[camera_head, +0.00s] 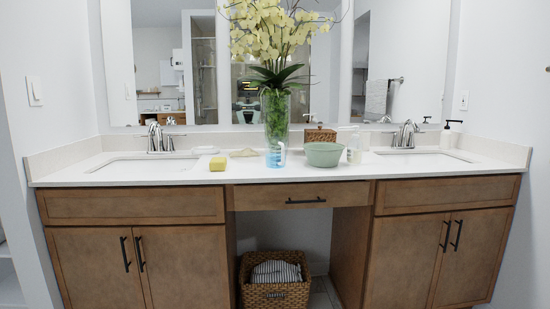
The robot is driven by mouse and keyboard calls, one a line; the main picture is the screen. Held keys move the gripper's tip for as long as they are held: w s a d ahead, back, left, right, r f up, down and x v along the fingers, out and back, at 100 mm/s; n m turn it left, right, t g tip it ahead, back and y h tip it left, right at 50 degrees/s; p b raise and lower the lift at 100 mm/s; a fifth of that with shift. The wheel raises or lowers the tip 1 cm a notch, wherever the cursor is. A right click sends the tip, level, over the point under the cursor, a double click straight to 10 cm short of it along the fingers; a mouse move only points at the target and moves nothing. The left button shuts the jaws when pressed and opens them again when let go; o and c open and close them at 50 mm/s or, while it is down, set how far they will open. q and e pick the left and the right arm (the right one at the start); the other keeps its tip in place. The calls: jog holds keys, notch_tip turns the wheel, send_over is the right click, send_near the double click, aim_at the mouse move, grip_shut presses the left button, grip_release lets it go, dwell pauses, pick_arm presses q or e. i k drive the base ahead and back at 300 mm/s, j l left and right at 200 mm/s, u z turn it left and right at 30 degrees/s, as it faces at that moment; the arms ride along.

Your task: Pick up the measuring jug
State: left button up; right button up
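The measuring jug (275,158) appears to be the small clear-blue vessel near the front edge of the white counter, left of the green bowl. It stands upright in front of the tall glass vase (276,115), which rises behind it. Its fine details are too small to tell. Neither of my grippers is in view, and nothing is seen touching the jug.
A green bowl (324,154) stands close right of the jug, with a clear bottle (354,146) beyond it. A yellow block (218,164) lies to the left. Sinks flank the counter (330,174). Below it, a wicker basket (275,295) stands in the open gap.

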aim_at(276, 148)
jog(key=i+l+z, duration=0.1)
jog(key=i+l, duration=0.15)
jog(key=i, duration=0.2)
jog(key=i+l, duration=0.25)
jog(key=i, duration=0.2)
jog(key=i+l+z, duration=0.15)
jog(key=i, duration=0.3)
